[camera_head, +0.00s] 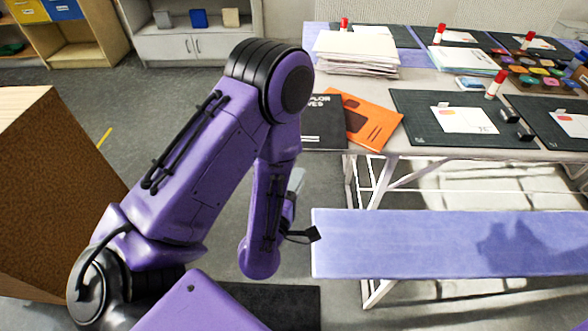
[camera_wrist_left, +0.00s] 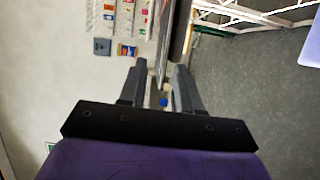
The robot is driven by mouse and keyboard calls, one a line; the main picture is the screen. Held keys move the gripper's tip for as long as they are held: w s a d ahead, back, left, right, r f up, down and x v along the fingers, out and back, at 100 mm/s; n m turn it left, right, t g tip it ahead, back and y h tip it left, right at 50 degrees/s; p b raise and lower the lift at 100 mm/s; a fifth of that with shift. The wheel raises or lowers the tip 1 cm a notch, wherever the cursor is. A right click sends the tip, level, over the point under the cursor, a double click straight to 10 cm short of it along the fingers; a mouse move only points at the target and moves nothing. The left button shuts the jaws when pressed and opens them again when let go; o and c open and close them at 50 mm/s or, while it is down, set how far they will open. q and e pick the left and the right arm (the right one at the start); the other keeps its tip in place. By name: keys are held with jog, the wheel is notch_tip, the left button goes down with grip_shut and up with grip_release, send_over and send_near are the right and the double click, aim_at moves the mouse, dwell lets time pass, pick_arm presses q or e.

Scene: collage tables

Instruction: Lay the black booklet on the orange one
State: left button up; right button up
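The black booklet (camera_head: 325,124), with white lettering, lies at the table's front left edge; my arm hides its left part. The orange booklet (camera_head: 372,122), with a dark print, lies turned at an angle just right of it, and the black one seems to overlap its left side. My left gripper (camera_head: 296,182) is mostly hidden behind my forearm, near the table's front edge. In the left wrist view its fingers (camera_wrist_left: 160,78) stand apart, with a thin edge-on sheet, apparently the black booklet (camera_wrist_left: 163,45), between them. My right gripper is not in view.
The table (camera_head: 410,142) carries a paper stack (camera_head: 356,52), dark mats (camera_head: 455,118), glue sticks (camera_head: 496,84) and a paint tray (camera_head: 545,72). A purple bench (camera_head: 440,244) stands in front. A brown box (camera_head: 50,190) is at left, shelves (camera_head: 195,42) behind.

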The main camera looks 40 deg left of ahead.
pick_arm(q)
jog(key=s+a+f+m+g+h, duration=0.1)
jog(key=s+f+m+g, duration=0.35)
jog(key=f, duration=0.35)
jog(key=s+a+f+m+g, duration=0.1)
jog(key=s+f+m+g, duration=0.35)
jog(key=f, duration=0.35)
jog(key=s+a+f+m+g+p, duration=0.1)
jog(key=s+f+m+g, duration=0.3)
jog(key=s, duration=0.7)
jog(key=shift+a+f+m+g+p, duration=0.3)
jog(key=shift+a+f+g, duration=0.15)
jog(key=shift+f+g, duration=0.35)
jog(key=shift+f, duration=0.1)
